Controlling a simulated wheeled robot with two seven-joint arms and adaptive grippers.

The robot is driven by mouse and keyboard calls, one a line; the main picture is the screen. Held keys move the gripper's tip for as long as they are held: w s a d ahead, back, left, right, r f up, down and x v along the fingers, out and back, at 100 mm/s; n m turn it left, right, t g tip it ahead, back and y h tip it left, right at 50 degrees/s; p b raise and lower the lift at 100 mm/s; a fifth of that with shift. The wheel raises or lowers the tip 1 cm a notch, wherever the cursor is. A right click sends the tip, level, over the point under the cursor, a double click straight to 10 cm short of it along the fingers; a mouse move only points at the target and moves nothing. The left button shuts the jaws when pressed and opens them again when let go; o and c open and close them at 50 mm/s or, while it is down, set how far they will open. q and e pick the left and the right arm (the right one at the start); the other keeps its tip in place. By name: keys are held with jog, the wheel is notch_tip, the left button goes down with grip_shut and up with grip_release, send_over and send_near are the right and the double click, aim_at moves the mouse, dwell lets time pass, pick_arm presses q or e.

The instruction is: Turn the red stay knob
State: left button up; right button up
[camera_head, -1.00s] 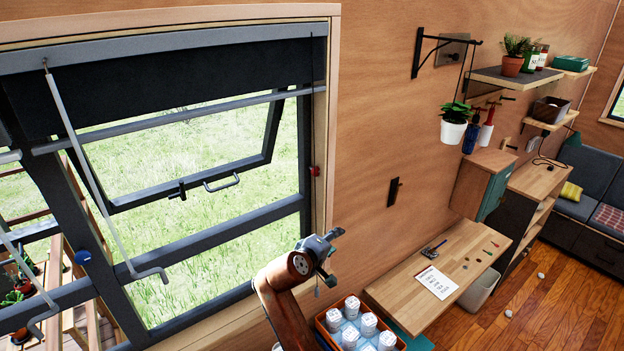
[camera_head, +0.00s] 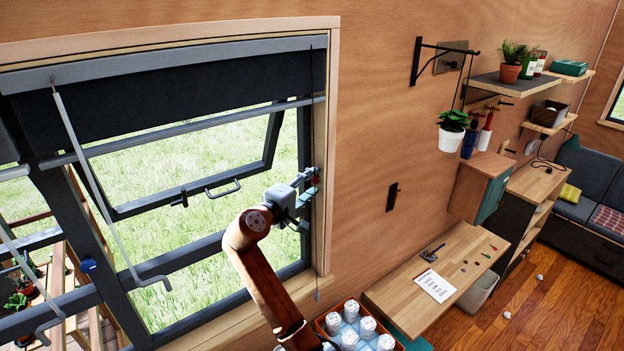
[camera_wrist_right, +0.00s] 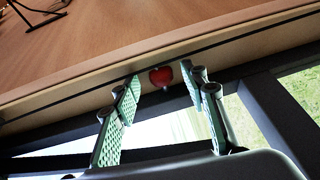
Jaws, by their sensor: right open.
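The red stay knob (camera_wrist_right: 161,76) sits on the window frame's inner side. In the right wrist view it lies just beyond and between my two open fingers. In the head view the knob (camera_head: 317,171) is mostly hidden behind my right gripper (camera_head: 308,186), with a little red showing near the fingertips. My right gripper also shows in the wrist view (camera_wrist_right: 160,105), open and empty, with green textured finger pads. I cannot see contact with the knob. My left gripper is not in view.
The awning window (camera_head: 190,180) hangs tilted outward, with a handle (camera_head: 223,188) on its lower bar. An orange crate (camera_head: 322,326) of white-lidded jars stands below. A wooden desk (camera_head: 455,265) is at the right.

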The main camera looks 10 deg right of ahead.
jog(key=shift+w+d, duration=0.3)
jog(key=shift+w, duration=0.05)
jog(key=shift+c, duration=0.3)
jog(key=shift+f, duration=0.1)
grip_shut()
jog(key=t+h+b, duration=0.1)
jog(key=b, duration=0.1)
jog(key=n+b, duration=0.1)
jog(key=b, duration=0.1)
jog(key=shift+f+t+h+b, duration=0.3)
jog(key=shift+f+t+h, duration=0.05)
jog(key=shift+t+h, duration=0.05)
jog(key=shift+r, duration=0.1)
jog(key=shift+o, duration=0.3)
grip_release()
